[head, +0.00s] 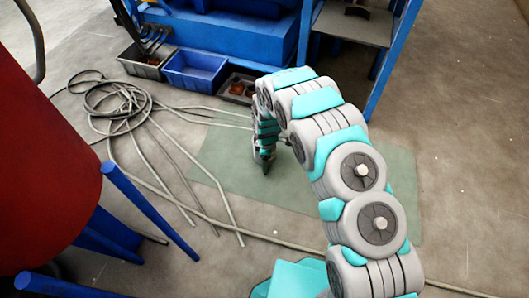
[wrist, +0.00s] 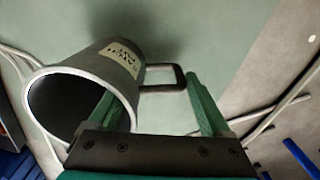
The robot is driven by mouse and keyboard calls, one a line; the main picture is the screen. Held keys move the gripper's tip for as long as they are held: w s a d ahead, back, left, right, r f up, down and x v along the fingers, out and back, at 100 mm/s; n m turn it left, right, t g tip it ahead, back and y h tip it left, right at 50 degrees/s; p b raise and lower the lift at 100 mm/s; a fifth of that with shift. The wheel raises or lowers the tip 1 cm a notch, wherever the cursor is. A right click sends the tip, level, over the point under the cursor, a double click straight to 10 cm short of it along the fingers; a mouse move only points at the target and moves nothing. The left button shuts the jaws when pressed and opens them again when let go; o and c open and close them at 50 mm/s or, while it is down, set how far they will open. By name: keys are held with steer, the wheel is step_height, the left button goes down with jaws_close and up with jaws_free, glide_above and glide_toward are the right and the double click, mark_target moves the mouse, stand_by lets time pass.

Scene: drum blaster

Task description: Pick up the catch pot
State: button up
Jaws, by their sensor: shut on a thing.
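The catch pot (wrist: 95,70) is a grey metal cup with a pale label and a side handle (wrist: 168,79). It is in the left half of the wrist view, tilted in the picture with its dark open mouth towards the lower left. My gripper (wrist: 155,92) has two green fingers, shut on the pot, with the handle between them. In the head view my gripper (head: 265,164) is low over the green mat, and the pot is hidden. I cannot tell whether the pot touches the mat.
The green mat (head: 225,180) lies on the concrete floor. Grey hoses (head: 135,120) coil and trail over the floor on the left. A blue bin (head: 195,70) and other bins stand by the blue machine. A red drum (head: 40,160) with blue legs is at the left.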

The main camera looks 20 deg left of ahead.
jaws_close()
steer(key=shift+r, duration=0.1)
